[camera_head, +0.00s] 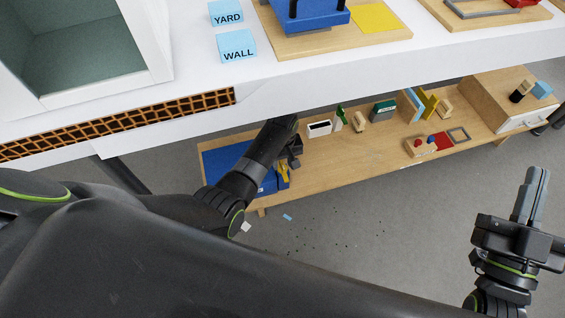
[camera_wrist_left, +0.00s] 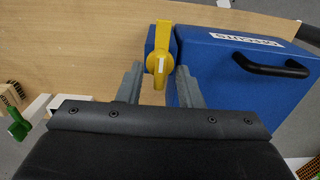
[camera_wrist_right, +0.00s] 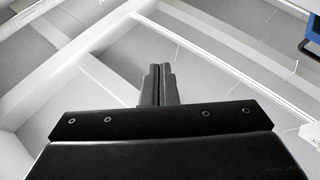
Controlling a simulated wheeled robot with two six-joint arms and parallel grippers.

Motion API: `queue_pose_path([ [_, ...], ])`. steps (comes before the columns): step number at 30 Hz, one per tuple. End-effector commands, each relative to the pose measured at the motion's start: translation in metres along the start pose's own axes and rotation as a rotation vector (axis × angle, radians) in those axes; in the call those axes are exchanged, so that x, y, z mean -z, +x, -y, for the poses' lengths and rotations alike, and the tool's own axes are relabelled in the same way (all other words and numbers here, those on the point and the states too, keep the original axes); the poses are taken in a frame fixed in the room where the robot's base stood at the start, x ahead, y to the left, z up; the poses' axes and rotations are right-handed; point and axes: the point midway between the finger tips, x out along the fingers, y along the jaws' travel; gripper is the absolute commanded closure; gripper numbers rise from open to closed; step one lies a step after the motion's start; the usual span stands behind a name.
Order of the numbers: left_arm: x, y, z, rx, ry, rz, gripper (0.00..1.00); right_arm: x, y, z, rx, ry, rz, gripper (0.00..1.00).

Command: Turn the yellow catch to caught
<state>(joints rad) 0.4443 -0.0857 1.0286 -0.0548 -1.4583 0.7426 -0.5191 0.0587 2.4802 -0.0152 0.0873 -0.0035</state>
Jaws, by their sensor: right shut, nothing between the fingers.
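The yellow catch (camera_wrist_left: 161,58) is a lever on the side of a blue box (camera_wrist_left: 225,70), with its narrow end pointing toward my gripper in the left wrist view. A smaller blue block (camera_wrist_left: 149,43) sits beside it. In the head view the catch (camera_head: 284,171) shows small at the end of the blue box (camera_head: 222,161). My left gripper (camera_wrist_left: 160,75) is open, its fingers apart on either side of the catch's narrow end; contact cannot be told. My right gripper (camera_head: 538,172) is shut and empty, pointing up at the right, away from the box.
The box stands on a low wooden shelf (camera_head: 330,178) under the white table (camera_head: 330,85). The box has a black handle (camera_wrist_left: 270,66) and a white label. Several small items and a wooden drawer unit (camera_head: 505,100) stand further right.

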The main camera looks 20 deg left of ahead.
Motion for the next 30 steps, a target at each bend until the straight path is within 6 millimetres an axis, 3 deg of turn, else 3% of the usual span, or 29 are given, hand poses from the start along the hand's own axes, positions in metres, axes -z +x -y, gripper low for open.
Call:
queue_pose_path([
  [6, 0.000, 0.005, 0.000, 0.001, 0.000, 0.001, 0.67, 0.016, 0.000, 0.001, 0.003, -0.015, -0.094, 1.00],
  [16, 0.000, 0.005, 0.000, 0.001, 0.000, 0.000, 0.67, 0.019, 0.001, 0.002, 0.004, -0.018, -0.111, 1.00],
  [24, 0.000, 0.005, 0.000, 0.001, 0.000, 0.000, 1.00, 0.019, 0.001, 0.002, 0.004, -0.018, -0.109, 1.00],
  [30, 0.000, 0.005, 0.000, 0.001, 0.001, 0.001, 1.00, 0.019, 0.001, 0.002, 0.004, -0.018, -0.108, 1.00],
])
